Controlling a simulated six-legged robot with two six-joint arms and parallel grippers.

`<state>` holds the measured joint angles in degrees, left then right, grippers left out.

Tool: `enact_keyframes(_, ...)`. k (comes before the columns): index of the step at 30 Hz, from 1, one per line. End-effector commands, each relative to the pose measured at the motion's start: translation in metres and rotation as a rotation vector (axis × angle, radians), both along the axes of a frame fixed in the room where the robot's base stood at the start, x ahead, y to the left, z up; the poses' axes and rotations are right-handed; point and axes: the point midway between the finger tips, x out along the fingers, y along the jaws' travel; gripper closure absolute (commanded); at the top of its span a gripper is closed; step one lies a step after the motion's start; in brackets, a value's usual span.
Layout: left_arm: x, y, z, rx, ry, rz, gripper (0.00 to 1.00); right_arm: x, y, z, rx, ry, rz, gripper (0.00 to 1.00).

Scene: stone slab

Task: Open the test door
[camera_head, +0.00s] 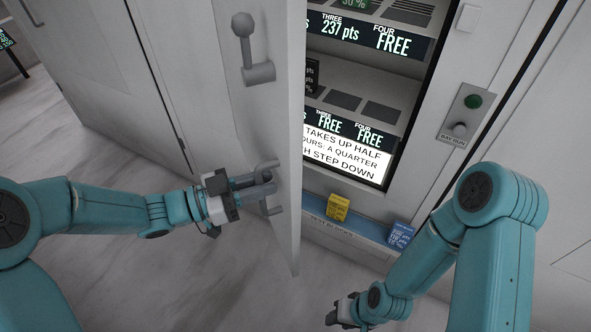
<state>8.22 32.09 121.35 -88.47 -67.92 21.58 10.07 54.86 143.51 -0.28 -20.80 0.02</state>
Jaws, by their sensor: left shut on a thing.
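The light grey test door (265,110) stands swung out from the cabinet, with its free edge toward me. My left gripper (262,188) is shut on the door handle (270,166) lower on the door face. The jaws hide part of the handle. My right gripper (345,312) hangs low at the bottom, apart from the door and the cabinet. Its fingers are small and partly hidden, so I cannot tell their state.
The cabinet shelves show lit price strips (375,38) and a lit white sign (345,150). A yellow block (338,207) and a blue block (400,235) stand on a blue ledge below. Marble floor (130,270) is clear.

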Motion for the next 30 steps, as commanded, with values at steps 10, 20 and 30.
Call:
enact_keyframes(10,-0.0048,0.0191,0.0011,-0.001,0.0,0.006,1.0,0.0,-0.0001,0.0011,0.0,0.0,0.0,0.62)
enact_keyframes(20,-0.0052,0.0181,0.0009,-0.001,0.0,0.003,0.61,0.0,-0.0001,0.0011,0.0,0.0,0.0,0.62)
enact_keyframes(30,-0.0059,0.0194,0.0003,0.0,0.001,0.002,0.61,0.0,-0.0001,0.0007,0.0,0.0,0.0,0.62)
